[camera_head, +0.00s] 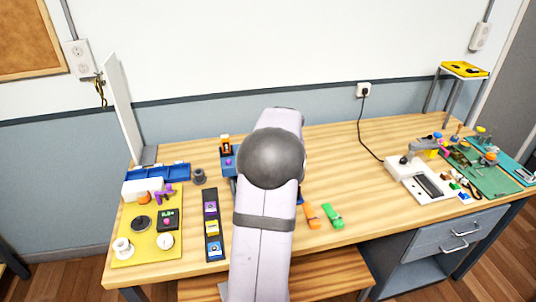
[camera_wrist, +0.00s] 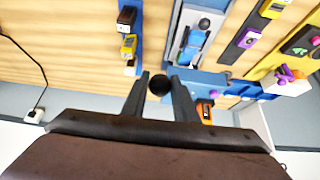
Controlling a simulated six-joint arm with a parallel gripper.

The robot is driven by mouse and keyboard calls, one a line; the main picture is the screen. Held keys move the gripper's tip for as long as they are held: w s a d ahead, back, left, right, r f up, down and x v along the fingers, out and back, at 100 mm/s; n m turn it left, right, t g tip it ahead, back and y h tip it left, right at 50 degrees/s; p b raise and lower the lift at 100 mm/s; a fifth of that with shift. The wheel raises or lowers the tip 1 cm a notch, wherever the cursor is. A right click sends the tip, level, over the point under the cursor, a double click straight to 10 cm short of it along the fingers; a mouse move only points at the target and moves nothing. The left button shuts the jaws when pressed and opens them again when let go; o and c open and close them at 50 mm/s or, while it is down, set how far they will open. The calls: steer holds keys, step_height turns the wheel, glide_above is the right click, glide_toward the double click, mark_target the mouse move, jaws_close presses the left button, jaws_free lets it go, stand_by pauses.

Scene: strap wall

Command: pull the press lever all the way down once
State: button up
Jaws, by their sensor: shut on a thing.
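In the wrist view my gripper (camera_wrist: 160,80) is shut on a round black knob (camera_wrist: 160,88), which I take to be the end of the press lever. One finger is on each side of the knob. The lever's shaft cannot be made out. A blue body (camera_wrist: 205,84), likely part of the press, is beside the fingers. In the head view my arm hides the gripper, the knob and most of the press; a blue part (camera_head: 229,165) shows left of the arm.
A dark strip with coloured blocks (camera_head: 211,228) and a yellow mat with several items (camera_head: 130,245) lie left. Orange (camera_head: 311,214) and green (camera_head: 332,214) pieces lie right of my arm. A white device (camera_head: 420,180) stands farther right. Bare wood separates them.

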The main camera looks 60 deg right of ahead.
steer(key=shift+s+a+f+b, duration=0.15)
steer(key=shift+a+f+b, duration=0.05)
steer(key=shift+f+b, duration=0.4)
steer(key=shift+s+a+f+b, duration=0.15)
steer(key=shift+s+f+b, duration=0.05)
steer(key=shift+f+b, duration=0.35)
steer(key=shift+s+a+f+b, duration=0.15)
steer(key=shift+a+f+b, duration=0.05)
steer(key=shift+f+b, duration=0.4)
steer(key=shift+r, duration=0.15)
steer(key=shift+s+a+f+b, duration=0.15)
steer(key=shift+f+b, duration=0.8)
steer(key=shift+b, duration=0.05)
steer(key=shift+s+a+f+b, duration=0.15)
steer(key=shift+f+b, duration=0.75)
steer(key=shift+b, duration=0.05)
steer(key=shift+f+b, duration=1.5)
steer(key=shift+f, duration=0.15)
